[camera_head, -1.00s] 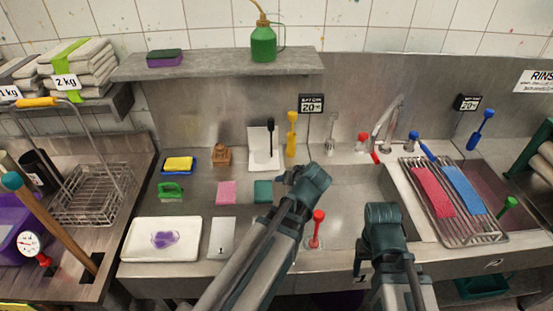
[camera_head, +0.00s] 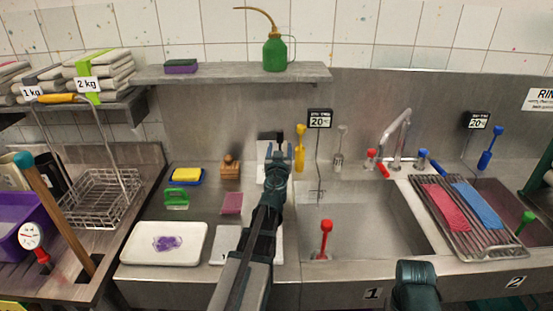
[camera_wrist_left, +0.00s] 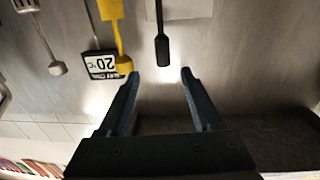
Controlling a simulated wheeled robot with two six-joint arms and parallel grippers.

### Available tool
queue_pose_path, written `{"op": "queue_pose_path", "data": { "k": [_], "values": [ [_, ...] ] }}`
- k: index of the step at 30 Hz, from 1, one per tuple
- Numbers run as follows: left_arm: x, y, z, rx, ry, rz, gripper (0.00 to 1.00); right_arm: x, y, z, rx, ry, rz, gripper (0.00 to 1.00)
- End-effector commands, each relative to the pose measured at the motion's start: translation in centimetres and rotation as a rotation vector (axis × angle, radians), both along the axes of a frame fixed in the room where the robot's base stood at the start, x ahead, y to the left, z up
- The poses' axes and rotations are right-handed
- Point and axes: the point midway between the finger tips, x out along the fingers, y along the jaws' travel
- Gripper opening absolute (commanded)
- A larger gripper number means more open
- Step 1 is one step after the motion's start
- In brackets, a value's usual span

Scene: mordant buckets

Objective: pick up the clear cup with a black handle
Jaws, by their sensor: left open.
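The black handle (camera_head: 280,137) of the cup stands upright against the back wall, in front of a white panel. It also shows in the left wrist view (camera_wrist_left: 162,48), where it hangs into the picture from the top. The clear cup body cannot be made out; my left gripper covers that area in the head view. My left gripper (camera_head: 275,149) is open and empty, reaching toward the handle. In the wrist view, the handle's end lies between and just beyond the open fingertips (camera_wrist_left: 160,75), with no visible contact. Only part of my right arm shows at the bottom; its fingers do not.
A yellow-handled tool (camera_head: 300,150) stands close to the right of the handle, near the 20°C sign (camera_head: 319,119). A shelf (camera_head: 225,75) juts out above. A wooden block (camera_head: 230,167) and pink sponge (camera_head: 232,203) lie left. The sink (camera_head: 370,215) is right.

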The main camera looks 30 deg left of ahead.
Motion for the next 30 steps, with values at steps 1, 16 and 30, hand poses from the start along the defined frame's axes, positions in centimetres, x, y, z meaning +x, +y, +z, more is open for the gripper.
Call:
{"op": "queue_pose_path", "data": {
  "k": [1, 16, 30],
  "values": [
    [1.1, 0.5, 0.0, 0.0, 0.0, 0.001, 0.66, 0.0, 0.0, 0.0, 0.0, 0.0, 0.0, 0.61],
    [6.4, 3.3, 0.0, 0.0, 0.0, 0.0, 0.66, 0.0, 0.0, 0.0, 0.0, 0.0, 0.0, 0.61],
    [10.6, 6.0, -0.5, 0.0, 0.001, 0.0, 0.66, 0.0, 0.0, -0.4, 0.0, 0.0, 0.0, 0.61]
  ]
}}
